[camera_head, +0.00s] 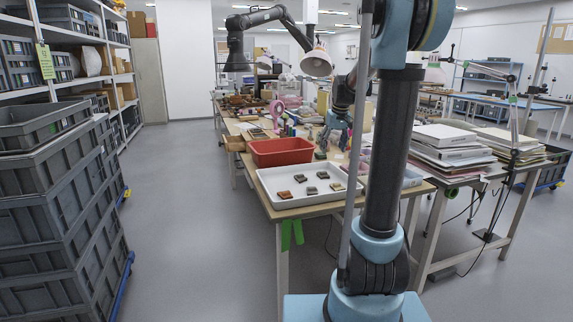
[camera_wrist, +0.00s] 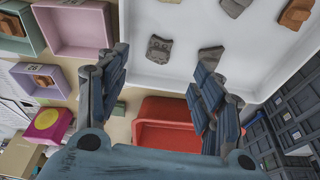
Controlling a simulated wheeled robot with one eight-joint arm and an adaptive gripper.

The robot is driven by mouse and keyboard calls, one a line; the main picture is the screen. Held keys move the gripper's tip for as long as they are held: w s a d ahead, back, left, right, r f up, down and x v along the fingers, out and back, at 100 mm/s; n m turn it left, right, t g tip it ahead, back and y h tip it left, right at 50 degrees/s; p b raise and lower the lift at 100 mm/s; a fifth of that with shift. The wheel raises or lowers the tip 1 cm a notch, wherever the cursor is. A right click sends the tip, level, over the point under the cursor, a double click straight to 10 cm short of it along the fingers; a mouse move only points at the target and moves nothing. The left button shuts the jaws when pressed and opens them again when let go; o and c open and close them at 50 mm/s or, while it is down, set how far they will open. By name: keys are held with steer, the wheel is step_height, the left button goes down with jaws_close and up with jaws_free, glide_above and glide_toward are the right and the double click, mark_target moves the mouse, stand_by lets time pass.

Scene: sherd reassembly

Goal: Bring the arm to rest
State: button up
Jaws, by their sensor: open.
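My gripper (camera_wrist: 166,54) is open, with nothing between its two fingers in the wrist view. In the head view my gripper (camera_head: 336,128) shows small above the table, partly hidden behind my arm. A white tray (camera_head: 268,186) lies at the near end of the table with several brown and grey sherds (camera_head: 300,178) spread flat in it. In the wrist view a grey sherd (camera_wrist: 159,48) lies in the white tray (camera_wrist: 130,20) beyond the fingers, and an orange-brown sherd (camera_wrist: 296,12) lies at the top right.
A red bin (camera_head: 281,151) stands behind the white tray. Pink and green boxes (camera_wrist: 75,28) sit at the left of the wrist view, some holding sherds. Stacked grey crates (camera_head: 60,190) stand at left, and piled papers (camera_head: 445,150) at right. The left aisle floor is clear.

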steer(key=s+f+m, duration=0.1)
steer(key=s+f, duration=0.4)
steer(key=s, duration=0.8)
steer(key=s+f, duration=0.5)
steer(key=s, duration=0.7)
steer(key=s+f+m, duration=0.1)
steer(key=s+f, duration=0.4)
steer(key=s, duration=0.8)
steer(key=shift+s+f+m+g+h, duration=0.25)
steer(key=shift+s+m+g+h, duration=0.05)
steer(key=shift+h, duration=0.1)
steer(key=shift+w+f, duration=0.2)
steer(key=shift+w, duration=0.25)
